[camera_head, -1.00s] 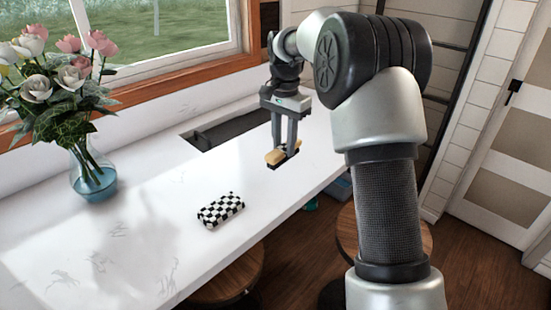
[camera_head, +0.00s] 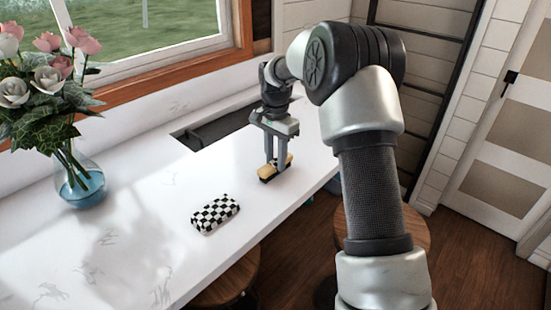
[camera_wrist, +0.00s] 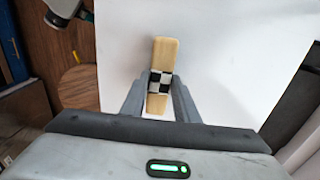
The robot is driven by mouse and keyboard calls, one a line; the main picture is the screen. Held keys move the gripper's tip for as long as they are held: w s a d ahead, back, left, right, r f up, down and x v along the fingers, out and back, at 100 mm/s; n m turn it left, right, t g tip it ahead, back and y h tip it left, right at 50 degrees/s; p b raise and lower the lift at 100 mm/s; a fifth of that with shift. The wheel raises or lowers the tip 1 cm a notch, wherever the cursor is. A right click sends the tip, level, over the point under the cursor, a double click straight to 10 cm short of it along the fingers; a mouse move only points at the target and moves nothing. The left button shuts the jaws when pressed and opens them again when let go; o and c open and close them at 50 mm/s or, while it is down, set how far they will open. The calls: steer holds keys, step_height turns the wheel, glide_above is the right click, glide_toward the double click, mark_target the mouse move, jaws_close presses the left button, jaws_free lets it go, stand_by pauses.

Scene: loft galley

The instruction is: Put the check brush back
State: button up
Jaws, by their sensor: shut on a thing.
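The check brush (camera_head: 267,171) is a pale wooden bar with a dark underside. In the wrist view the brush (camera_wrist: 160,53) has a black-and-white checked band across its middle. My gripper (camera_head: 275,165) is shut on it at this band, one finger on each side, pointing down over the white counter. I cannot tell whether the brush touches the counter. A black-and-white checked block (camera_head: 215,213) lies on the counter, left of and nearer than the brush.
A glass vase (camera_head: 79,185) of roses stands at the left of the counter (camera_head: 140,235). A dark sunken sink (camera_head: 215,128) lies behind my gripper. Round wooden stools (camera_head: 228,280) stand below the front edge. The counter around the checked block is clear.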

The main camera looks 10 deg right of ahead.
steer(key=shift+f, duration=0.2)
steer(key=shift+f, duration=0.15)
steer(key=o, duration=1)
